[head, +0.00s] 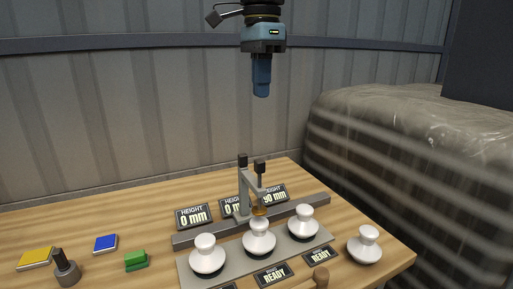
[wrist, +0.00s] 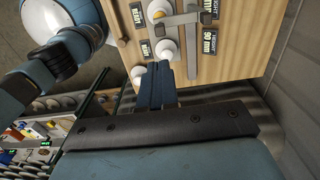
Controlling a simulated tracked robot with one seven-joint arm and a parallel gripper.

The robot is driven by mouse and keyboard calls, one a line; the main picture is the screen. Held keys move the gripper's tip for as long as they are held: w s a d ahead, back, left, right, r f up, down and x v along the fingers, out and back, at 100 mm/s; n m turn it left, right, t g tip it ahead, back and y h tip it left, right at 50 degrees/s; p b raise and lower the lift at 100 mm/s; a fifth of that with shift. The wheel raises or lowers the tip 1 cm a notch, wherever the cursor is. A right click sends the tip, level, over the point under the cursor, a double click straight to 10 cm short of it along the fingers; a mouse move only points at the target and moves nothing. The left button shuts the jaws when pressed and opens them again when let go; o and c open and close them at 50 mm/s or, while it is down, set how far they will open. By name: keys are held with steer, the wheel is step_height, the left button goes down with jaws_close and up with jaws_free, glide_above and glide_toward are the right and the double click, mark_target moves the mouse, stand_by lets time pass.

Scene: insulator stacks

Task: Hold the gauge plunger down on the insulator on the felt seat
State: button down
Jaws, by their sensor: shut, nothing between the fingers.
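My gripper (head: 262,94) hangs high above the back of the table, shut and empty. The grey gauge stand (head: 243,190) is on a rail behind the insulators. Its plunger has a dark knob (head: 260,167) and a brass foot (head: 259,211) over the top of the middle white insulator (head: 259,238); I cannot tell if they touch. A left insulator (head: 207,256) and a right insulator (head: 303,223) stand on the same grey plate (head: 190,271). Any felt under them is mostly hidden. In the wrist view my shut fingers (wrist: 154,90) appear in front of the gauge arm (wrist: 188,19).
Another insulator (head: 364,245) stands on the table at right. HEIGHT displays (head: 194,216) line the back; one reads 0 mm, another 90 mm. READY signs (head: 273,274) line the front. Yellow (head: 36,258), blue (head: 105,243) and green (head: 136,261) blocks and a dark knobbed piece (head: 66,267) lie left.

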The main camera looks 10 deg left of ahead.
mark_target(260, 160)
steer(key=shift+a+f, duration=0.1)
stand_by(0.3)
step_height(260, 160, down, 14)
steer(key=shift+r, duration=0.1)
stand_by(0.5)
